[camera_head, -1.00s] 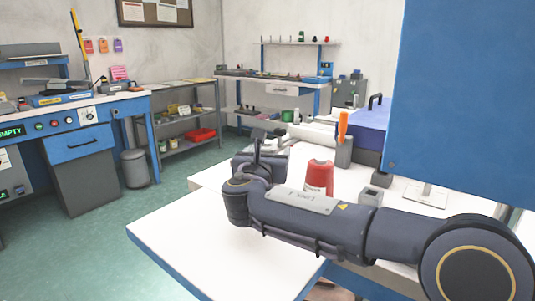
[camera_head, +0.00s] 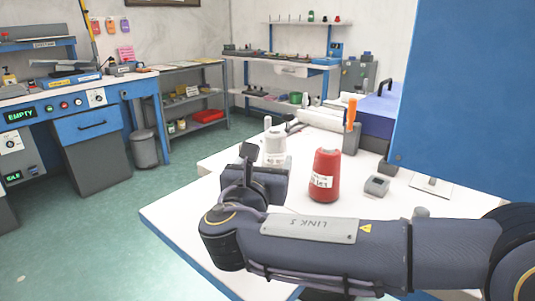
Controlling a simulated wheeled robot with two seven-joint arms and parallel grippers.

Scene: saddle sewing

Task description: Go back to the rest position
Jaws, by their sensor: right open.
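My right arm comes in from the right and lies low across the white table (camera_head: 190,215). Its gripper (camera_head: 254,160) is at the left end of the arm, over the table, dark and seen partly from behind. It is open, and I see nothing held in it. A red thread cone (camera_head: 325,178) with a white label stands upright on the table, right of the gripper and apart from it. A white thread cone (camera_head: 274,146) stands just behind the gripper, its lower part partly hidden. My left gripper is not in view.
A small grey block (camera_head: 377,186) and a grey holder with an orange-handled tool (camera_head: 352,112) stand right of the red cone. A blue case (camera_head: 380,118) and white rolls (camera_head: 320,118) lie behind. A large blue panel (camera_head: 470,100) blocks the right. Floor at left is clear.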

